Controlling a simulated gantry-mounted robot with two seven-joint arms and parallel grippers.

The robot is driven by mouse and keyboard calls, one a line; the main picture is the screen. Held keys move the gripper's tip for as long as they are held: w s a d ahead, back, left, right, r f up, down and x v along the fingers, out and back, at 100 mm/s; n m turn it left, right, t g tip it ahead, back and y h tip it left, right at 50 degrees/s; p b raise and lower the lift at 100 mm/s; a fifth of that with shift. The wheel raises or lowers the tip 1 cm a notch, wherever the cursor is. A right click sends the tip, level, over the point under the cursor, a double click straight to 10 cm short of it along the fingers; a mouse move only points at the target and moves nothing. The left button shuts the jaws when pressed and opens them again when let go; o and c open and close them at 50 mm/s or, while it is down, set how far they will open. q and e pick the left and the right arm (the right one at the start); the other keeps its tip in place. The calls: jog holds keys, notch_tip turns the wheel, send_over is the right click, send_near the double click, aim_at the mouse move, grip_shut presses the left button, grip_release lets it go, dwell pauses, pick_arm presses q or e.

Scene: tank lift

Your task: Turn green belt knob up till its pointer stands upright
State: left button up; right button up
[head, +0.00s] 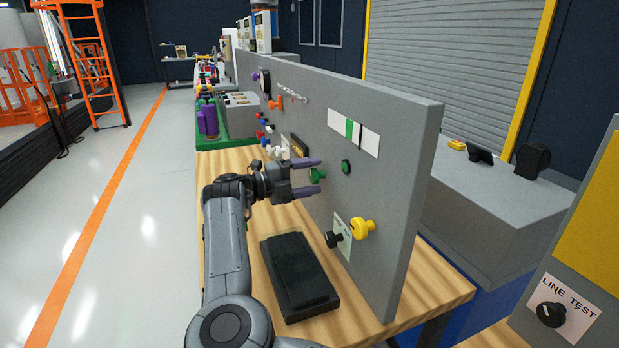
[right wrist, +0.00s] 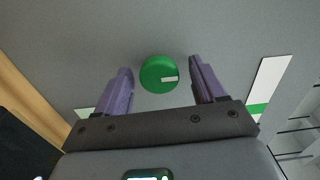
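The green knob (head: 317,176) is on the face of the upright grey panel (head: 385,115). In the right wrist view the fingers (right wrist: 160,85) stand on either side of the knob, with a gap on both sides. My left gripper is not in view.
A white gauge strip (head: 338,124) with a green band and black needle sits above the knob. A black block (head: 298,277) lies on the wooden table (head: 442,292).

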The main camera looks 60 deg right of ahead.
jog(key=shift+w+a, duration=0.35)
jog(key=shift+a, duration=0.05)
jog(key=p+v, duration=0.3)
jog(key=v, duration=0.6)
jog(key=shift+w+a, duration=0.2)
jog(key=shift+a, duration=0.15)
